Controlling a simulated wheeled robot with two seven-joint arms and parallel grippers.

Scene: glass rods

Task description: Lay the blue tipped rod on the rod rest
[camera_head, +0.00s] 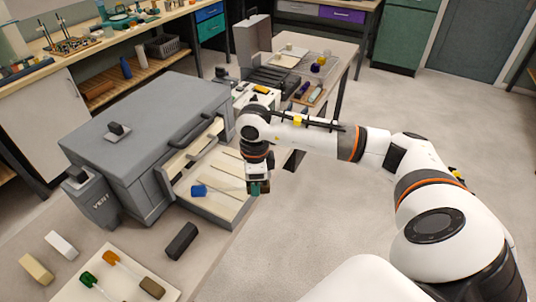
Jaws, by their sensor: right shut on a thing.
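The blue tip (198,191) of the rod shows over the pale tray (226,209) that juts from the grey box. A thin pale shaft seems to run right from the tip toward my right gripper (259,188). That gripper points down at the tray's right edge and is shut on the rod's other end, which its fingers mostly hide. I cannot tell whether the rod touches the tray. I cannot tell for sure which thing is the rod rest; a dark block (182,240) lies on the bench in front of the tray. My left gripper is not in view.
The grey box (150,130) has a raised front with a handle. A pale board (78,293) at the lower left holds green and orange tipped pieces and a brown block. White and cream blocks lie beside it. A cluttered table stands behind. Open floor lies right.

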